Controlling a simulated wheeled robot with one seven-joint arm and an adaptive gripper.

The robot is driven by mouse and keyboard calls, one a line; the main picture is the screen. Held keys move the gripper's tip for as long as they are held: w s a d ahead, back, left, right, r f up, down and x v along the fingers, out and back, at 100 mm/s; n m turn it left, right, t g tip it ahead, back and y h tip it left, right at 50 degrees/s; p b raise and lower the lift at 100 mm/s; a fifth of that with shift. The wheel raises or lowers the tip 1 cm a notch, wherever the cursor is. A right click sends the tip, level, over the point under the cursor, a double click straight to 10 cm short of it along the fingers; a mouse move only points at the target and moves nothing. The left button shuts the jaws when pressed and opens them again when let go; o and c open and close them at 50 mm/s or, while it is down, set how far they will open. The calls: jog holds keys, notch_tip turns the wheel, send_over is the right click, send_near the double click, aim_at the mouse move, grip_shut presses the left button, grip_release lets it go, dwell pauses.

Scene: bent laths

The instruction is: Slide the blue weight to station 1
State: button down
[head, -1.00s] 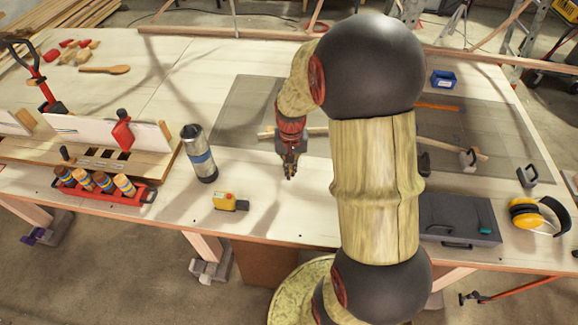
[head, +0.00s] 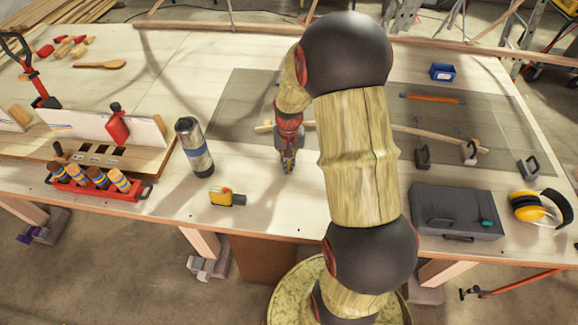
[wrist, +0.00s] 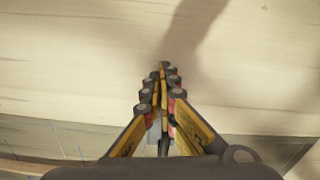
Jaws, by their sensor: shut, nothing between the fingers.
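My gripper (head: 288,166) is shut and empty. It points down over the pale tabletop, near the front edge of the left grey panel (head: 232,105). In the wrist view its fingers (wrist: 162,72) meet above pale wood. A long bent lath (head: 432,134) runs from behind my gripper, past my arm, to the right. Dark weights with handles stand by it: one (head: 422,156) just right of my arm, one (head: 468,153) at the lath's right end, one (head: 528,168) farther right. I cannot make out a blue one; my arm hides part of the lath. No station number is readable.
A steel flask (head: 194,148) and yellow tape measure (head: 226,197) stand left of my gripper. A dark case (head: 455,212) and yellow earmuffs (head: 527,208) lie front right. A blue bin (head: 442,71) and orange strip (head: 432,99) are farther back. Wood between flask and gripper is clear.

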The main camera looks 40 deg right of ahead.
jog(key=w+d+p, duration=0.1)
jog(key=w+d, duration=0.1)
jog(key=w, duration=0.1)
jog(key=w+d+p, duration=0.1)
jog(key=w+d, duration=0.2)
jog(key=shift+w+d, duration=0.35)
jog(key=shift+w, duration=0.05)
jog(key=shift+s+a, duration=0.1)
